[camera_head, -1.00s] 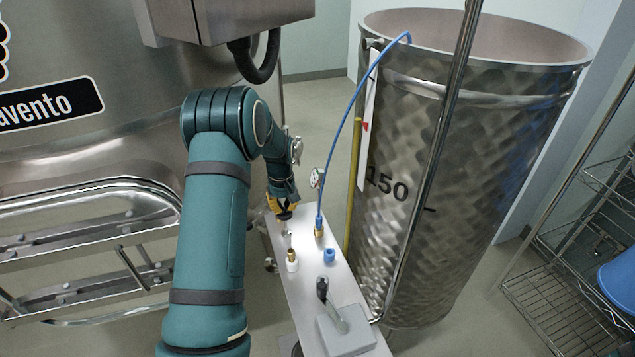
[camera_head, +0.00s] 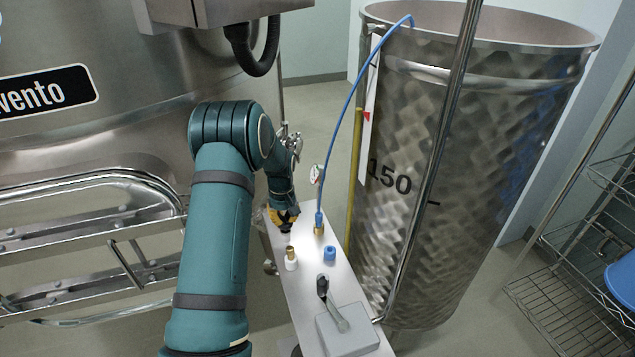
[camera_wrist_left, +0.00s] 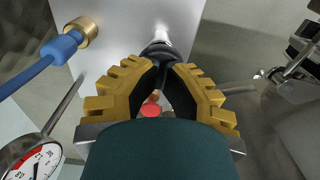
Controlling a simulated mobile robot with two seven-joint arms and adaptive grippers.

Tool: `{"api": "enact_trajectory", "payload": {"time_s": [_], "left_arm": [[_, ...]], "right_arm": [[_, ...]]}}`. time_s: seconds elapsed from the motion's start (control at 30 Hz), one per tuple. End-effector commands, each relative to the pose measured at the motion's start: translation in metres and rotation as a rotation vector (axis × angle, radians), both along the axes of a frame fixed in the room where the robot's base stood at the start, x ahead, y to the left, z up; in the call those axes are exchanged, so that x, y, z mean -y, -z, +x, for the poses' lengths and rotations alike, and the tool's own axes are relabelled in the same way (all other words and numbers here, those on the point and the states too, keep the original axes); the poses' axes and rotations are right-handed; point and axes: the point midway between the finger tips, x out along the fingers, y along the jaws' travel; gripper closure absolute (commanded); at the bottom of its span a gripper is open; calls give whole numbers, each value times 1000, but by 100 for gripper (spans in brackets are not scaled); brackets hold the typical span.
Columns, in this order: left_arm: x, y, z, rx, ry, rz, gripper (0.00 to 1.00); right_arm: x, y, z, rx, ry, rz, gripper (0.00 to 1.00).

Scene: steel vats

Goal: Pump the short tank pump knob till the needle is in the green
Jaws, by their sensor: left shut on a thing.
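My left gripper (camera_head: 285,222) is over the far end of the narrow steel panel (camera_head: 310,290). In the left wrist view, its yellow-backed black fingers (camera_wrist_left: 157,62) are shut around the black pump knob (camera_wrist_left: 158,48), whose pale shaft shows just beyond the fingertips. A small red round piece (camera_wrist_left: 150,109) shows between the fingers. The pressure gauge (camera_head: 317,174) stands beside the gripper. Part of its dial (camera_wrist_left: 35,163) shows at the lower left of the wrist view, cut off, with a red mark; I cannot read the needle surely.
A blue hose (camera_head: 345,110) runs from a brass fitting on the panel to the rim of the steel tank marked 150 (camera_head: 500,120). A blue cap (camera_head: 330,253), a white-based brass fitting (camera_head: 291,260) and a black-handled lever (camera_head: 324,288) stand nearer on the panel.

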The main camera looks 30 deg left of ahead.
Motion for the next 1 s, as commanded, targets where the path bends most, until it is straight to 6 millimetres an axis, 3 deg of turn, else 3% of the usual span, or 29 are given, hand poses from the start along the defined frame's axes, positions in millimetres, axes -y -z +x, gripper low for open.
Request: {"api": "enact_trajectory", "payload": {"time_s": [0.07,0.23,0.8,1.0], "left_arm": [[1,12,-2,-5,0,-2,100],[1,5,-1,-4,0,-2,100],[0,-57,-1,-2,0,-1,100],[0,-65,-1,-3,0,0,100]], "right_arm": [[0,7,-1,-2,-2,0,100],[0,1,-1,-2,-2,0,100],[0,-40,-1,-2,-2,0,100],[0,-44,-1,-2,-2,0,100]]}}
